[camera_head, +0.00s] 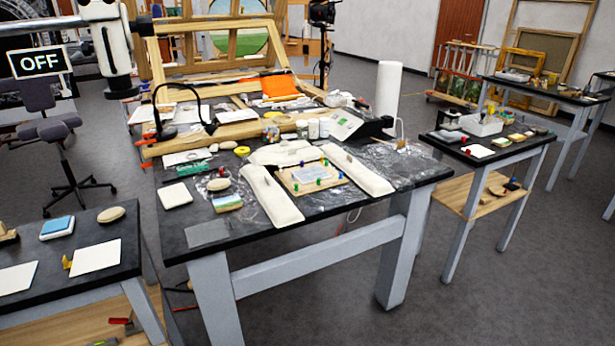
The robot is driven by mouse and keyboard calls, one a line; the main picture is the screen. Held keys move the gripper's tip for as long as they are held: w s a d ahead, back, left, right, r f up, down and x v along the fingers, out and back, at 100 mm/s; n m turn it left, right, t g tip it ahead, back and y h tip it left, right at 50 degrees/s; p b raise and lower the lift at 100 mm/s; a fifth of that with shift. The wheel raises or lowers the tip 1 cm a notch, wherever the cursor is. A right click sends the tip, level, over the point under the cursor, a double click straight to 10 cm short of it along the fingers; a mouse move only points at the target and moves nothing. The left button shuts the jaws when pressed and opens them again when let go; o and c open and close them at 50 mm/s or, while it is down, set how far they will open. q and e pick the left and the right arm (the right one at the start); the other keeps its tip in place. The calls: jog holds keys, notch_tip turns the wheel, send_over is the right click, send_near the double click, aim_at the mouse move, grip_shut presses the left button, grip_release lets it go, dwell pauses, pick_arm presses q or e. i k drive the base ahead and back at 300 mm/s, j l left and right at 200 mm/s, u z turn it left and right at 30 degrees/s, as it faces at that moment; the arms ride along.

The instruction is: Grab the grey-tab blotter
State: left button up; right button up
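No grey tab can be made out at this size. Several white flat pads could be blotters. One white pad (174,195) lies at the front left of the middle table (330,216). A white sheet (95,256) with a small yellow piece (67,262) by its edge lies on the left table, and another white sheet (17,277) lies at that table's left side. A small white pad (478,151) with a red piece near it lies on the right table. Neither of my grippers shows in this view.
A chair (61,150) stands at left. The floor at right front (480,300) is clear.

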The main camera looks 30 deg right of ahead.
aim_at(305, 176)
jog(key=z, duration=1.15)
